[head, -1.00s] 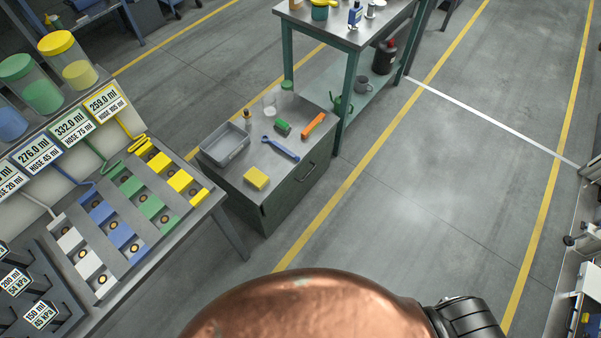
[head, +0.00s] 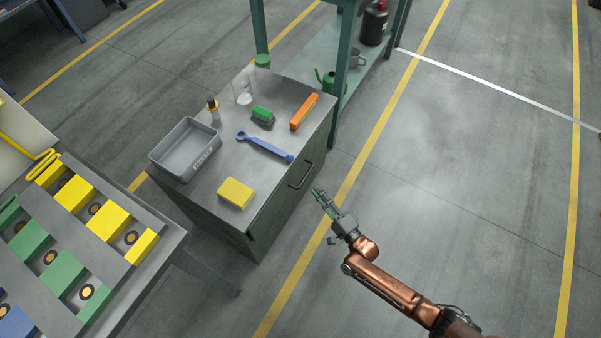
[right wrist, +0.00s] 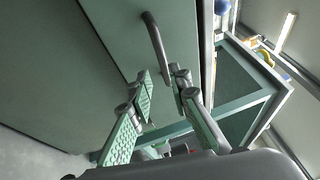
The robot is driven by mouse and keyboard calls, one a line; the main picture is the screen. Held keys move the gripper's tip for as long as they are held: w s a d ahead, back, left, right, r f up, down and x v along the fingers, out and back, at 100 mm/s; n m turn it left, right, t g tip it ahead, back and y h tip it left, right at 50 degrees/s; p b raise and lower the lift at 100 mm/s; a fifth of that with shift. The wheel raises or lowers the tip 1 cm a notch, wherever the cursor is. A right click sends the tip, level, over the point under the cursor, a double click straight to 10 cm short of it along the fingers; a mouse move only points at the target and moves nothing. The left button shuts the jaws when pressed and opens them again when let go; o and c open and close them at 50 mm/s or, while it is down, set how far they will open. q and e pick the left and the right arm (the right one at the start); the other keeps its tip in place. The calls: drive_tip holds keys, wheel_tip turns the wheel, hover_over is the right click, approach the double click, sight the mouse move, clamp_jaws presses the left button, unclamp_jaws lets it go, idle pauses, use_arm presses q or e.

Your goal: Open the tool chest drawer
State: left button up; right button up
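The tool chest (head: 285,215) is a dark green cabinet with a grey top, left of centre in the head view. A dark bar handle (head: 301,176) is on its right-hand face, and it shows larger in the right wrist view (right wrist: 154,40). That face looks closed. My right gripper (head: 318,191) is just right of the handle in the head view. In the right wrist view my right gripper (right wrist: 160,78) has its fingers apart, with the handle's near end close to the fingertips; I cannot tell whether they touch. My left gripper is not in view.
On the chest top are a grey bin (head: 185,150), a yellow block (head: 236,193), a blue wrench (head: 265,147), an orange block (head: 305,112) and a green-grey block (head: 262,116). A green-legged table (head: 341,60) stands behind. A workbench (head: 150,270) is at left. Floor at right is clear.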

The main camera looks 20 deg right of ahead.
sight(306, 175)
drive_tip(key=b+x, duration=0.2)
drive_tip(key=x, duration=0.6)
drive_tip(key=shift+r, duration=0.15)
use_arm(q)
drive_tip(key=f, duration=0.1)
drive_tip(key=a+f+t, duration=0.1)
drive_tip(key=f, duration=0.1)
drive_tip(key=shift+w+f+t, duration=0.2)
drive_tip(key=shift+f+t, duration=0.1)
use_arm(e)
drive_tip(key=shift+c, duration=0.6)
clamp_jaws()
